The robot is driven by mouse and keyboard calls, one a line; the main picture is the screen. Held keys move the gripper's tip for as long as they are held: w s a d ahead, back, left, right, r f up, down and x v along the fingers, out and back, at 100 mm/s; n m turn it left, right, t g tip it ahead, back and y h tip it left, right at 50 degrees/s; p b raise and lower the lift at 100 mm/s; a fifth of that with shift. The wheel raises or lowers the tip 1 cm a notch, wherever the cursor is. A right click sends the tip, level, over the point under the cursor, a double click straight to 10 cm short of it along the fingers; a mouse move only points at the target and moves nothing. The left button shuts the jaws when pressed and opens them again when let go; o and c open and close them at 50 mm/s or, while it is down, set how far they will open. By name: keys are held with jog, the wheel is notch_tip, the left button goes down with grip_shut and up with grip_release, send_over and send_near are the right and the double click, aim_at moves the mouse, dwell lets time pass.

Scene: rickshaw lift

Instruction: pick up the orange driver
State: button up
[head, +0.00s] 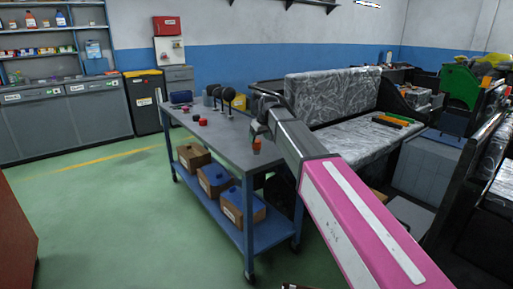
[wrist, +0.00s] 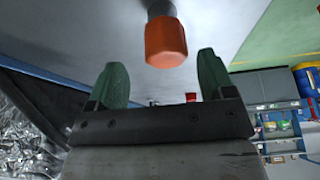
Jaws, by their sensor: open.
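The orange driver (wrist: 166,42) shows in the wrist view as an orange handle with a dark grey part at the top edge. My gripper (wrist: 160,72) is open, with its two green fingers spread. The handle's near end appears between and just beyond the fingertips, and I see no finger touching it. In the head view a small orange piece (head: 257,145) shows by the front edge of the workbench (head: 222,134), just below my gripper (head: 260,132). My arm hides much of that area.
Two small red items (head: 202,122) lie on the bench, left of my gripper. Dark upright objects (head: 228,94) stand towards the back. Cardboard boxes (head: 215,179) with blue contents fill the lower shelf. A plastic-wrapped seat (head: 335,95) stands to the right. Green floor is open at left.

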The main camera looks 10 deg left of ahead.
aim_at(257, 140)
jog(key=x, duration=0.5)
jog(key=shift+s+a+r, duration=0.1)
jog(key=shift+s+a, duration=0.05)
jog(key=shift+a, duration=0.15)
jog(key=c, duration=1.1)
jog(key=shift+r, duration=0.1)
